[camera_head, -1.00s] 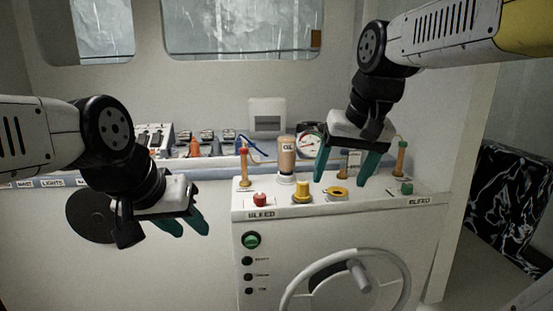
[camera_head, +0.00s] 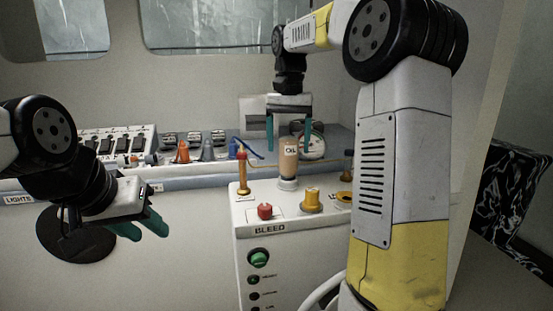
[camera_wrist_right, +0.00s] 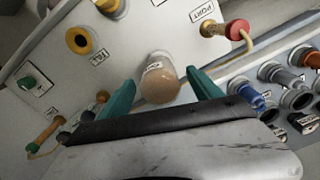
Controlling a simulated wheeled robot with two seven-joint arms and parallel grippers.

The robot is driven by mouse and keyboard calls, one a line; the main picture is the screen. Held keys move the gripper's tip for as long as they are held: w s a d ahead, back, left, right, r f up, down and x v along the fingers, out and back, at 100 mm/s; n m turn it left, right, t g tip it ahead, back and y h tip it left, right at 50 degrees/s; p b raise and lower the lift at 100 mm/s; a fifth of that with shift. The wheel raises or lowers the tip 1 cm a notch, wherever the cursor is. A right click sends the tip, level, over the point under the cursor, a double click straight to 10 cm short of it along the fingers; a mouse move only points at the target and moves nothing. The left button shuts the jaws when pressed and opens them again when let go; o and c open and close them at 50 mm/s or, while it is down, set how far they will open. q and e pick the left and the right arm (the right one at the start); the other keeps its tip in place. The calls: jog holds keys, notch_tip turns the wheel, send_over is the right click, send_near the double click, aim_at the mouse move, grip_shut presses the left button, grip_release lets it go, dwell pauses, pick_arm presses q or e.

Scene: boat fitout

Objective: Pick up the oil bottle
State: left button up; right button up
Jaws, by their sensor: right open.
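The oil bottle (camera_head: 288,160) is a brown cylinder with a white "OIL" label. It stands upright on the white console top. In the right wrist view the bottle (camera_wrist_right: 159,80) shows between and beyond the two teal fingers. My right gripper (camera_head: 289,138) is open, pointing down, above and seemingly just behind the bottle in the head view; it also shows in the right wrist view (camera_wrist_right: 163,92). Its fingers do not visibly touch the bottle. My left gripper (camera_head: 153,222) is at the left, away from the bottle, its teal fingers close together in view.
A switch panel (camera_head: 118,145) and colored bottles or plugs line the back shelf. My right arm hides the console's right side.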

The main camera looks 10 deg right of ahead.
aim_at(288, 155)
notch_tip(288, 155, down, 4)
jog(key=shift+w+f, duration=0.1)
jog(key=shift+w, duration=0.05)
grip_shut()
dwell(0.3)
